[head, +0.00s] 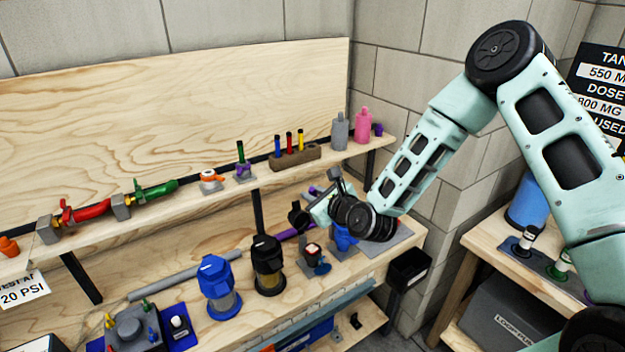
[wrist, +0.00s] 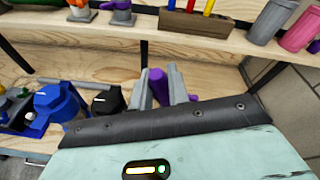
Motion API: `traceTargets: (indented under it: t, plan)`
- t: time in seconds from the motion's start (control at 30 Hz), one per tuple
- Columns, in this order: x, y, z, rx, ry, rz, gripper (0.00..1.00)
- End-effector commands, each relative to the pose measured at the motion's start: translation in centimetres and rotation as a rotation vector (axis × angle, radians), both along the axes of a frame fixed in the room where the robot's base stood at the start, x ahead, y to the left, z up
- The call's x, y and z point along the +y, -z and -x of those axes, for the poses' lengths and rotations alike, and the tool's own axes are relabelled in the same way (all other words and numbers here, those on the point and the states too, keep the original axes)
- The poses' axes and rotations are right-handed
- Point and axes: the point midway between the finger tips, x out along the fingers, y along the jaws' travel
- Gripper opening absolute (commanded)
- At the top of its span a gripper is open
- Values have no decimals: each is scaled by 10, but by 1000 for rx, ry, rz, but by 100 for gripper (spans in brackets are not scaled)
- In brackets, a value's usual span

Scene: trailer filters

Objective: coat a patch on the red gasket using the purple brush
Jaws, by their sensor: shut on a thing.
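My gripper (head: 318,205) is over the lower bench, below the upper shelf. In the wrist view its two grey fingers (wrist: 160,95) are shut on a purple thing (wrist: 158,84), which looks like the purple brush. The brush's tip is hidden, and only a little purple shows by the fingers in the head view. I cannot make out the red gasket for certain. A small block with a red part (head: 312,248) sits on the bench below my gripper, apart from it.
A blue-capped filter (head: 217,285) and a black-capped filter (head: 267,265) stand left of my gripper. The upper shelf holds a wooden marker block (head: 296,157), a grey bottle (head: 339,131) and a pink bottle (head: 363,127). A black bin (head: 409,268) hangs at the bench's right end.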

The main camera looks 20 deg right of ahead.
Motion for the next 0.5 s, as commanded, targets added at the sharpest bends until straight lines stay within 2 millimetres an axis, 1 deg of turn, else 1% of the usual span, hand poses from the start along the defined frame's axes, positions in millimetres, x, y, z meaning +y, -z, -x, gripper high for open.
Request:
traceTargets:
  t: [0.03, 0.17, 0.27, 0.5]
  plan:
    - [0, -2, 1, 5, 0, 1, 0]
    - [0, 4, 3, 11, 0, -1, 0]
    - [0, 11, 2, 10, 0, 0, 0]
    - [1, 37, 2, 9, -1, 1, 0]
